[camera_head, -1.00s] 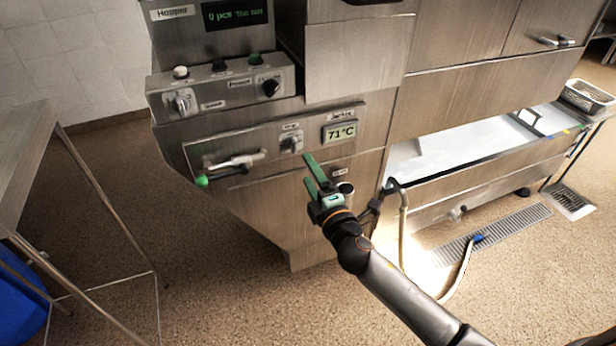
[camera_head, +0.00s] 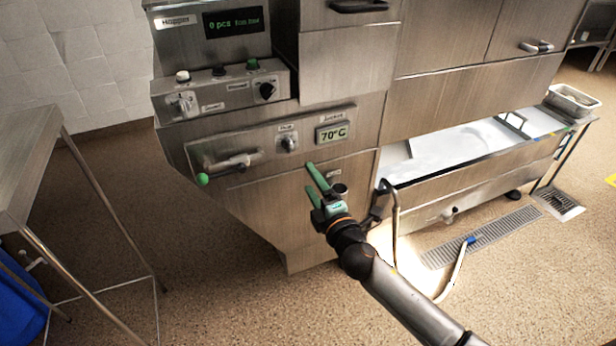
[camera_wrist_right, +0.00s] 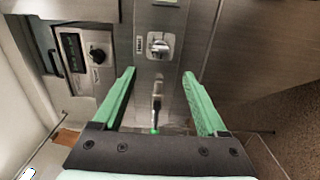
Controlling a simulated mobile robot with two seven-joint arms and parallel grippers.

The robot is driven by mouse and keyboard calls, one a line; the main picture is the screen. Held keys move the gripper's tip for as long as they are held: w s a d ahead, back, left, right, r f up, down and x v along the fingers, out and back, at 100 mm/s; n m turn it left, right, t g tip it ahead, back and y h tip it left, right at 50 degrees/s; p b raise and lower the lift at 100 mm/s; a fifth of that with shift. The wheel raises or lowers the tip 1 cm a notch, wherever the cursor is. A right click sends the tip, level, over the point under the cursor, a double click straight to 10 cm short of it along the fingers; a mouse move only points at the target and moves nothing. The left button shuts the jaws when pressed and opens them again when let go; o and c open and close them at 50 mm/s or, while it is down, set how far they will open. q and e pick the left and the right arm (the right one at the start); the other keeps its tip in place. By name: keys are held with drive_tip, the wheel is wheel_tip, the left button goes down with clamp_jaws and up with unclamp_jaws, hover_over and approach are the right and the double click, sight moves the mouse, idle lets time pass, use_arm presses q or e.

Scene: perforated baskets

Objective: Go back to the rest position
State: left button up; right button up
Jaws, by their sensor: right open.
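My right gripper (camera_head: 314,179) is open and empty in front of the lower face of the steel machine (camera_head: 300,235). Its two green fingers also show spread apart in the right wrist view (camera_wrist_right: 160,82). A lever with a green ball end (camera_head: 202,179) lies to the left of the gripper in the head view. In the right wrist view the lever (camera_wrist_right: 156,105) shows between the fingers, further off, with a knob (camera_wrist_right: 159,45) above it. My left gripper is in neither view.
A steel table (camera_head: 30,150) stands at the left. A display (camera_head: 333,133) reads 70°C. A hose (camera_head: 395,225) hangs right of my arm, near a floor drain (camera_head: 485,237). A perforated basket (camera_head: 573,100) sits at the far right.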

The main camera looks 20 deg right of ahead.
drive_tip(key=s+a+f+m+g+p, duration=0.1)
drive_tip(key=s+f+m+g+p, duration=0.2)
drive_tip(key=s, duration=0.6)
drive_tip(key=s+a+f+m+g+y+p, duration=0.1)
drive_tip(key=s+f+m+g+p, duration=0.1)
drive_tip(key=s+f+m, duration=0.5)
drive_tip(key=s+a+f+m+g+p, duration=0.1)
drive_tip(key=s+f+m+g+p, duration=0.2)
drive_tip(key=s, duration=0.9)
drive_tip(key=f+m, duration=0.1)
drive_tip(key=m, duration=0.2)
drive_tip(key=shift+s+f+m+g+p, duration=0.2)
drive_tip(key=shift+f+m+g+p, duration=0.1)
drive_tip(key=shift+f+g+p, duration=0.1)
drive_tip(key=shift+c, duration=0.2)
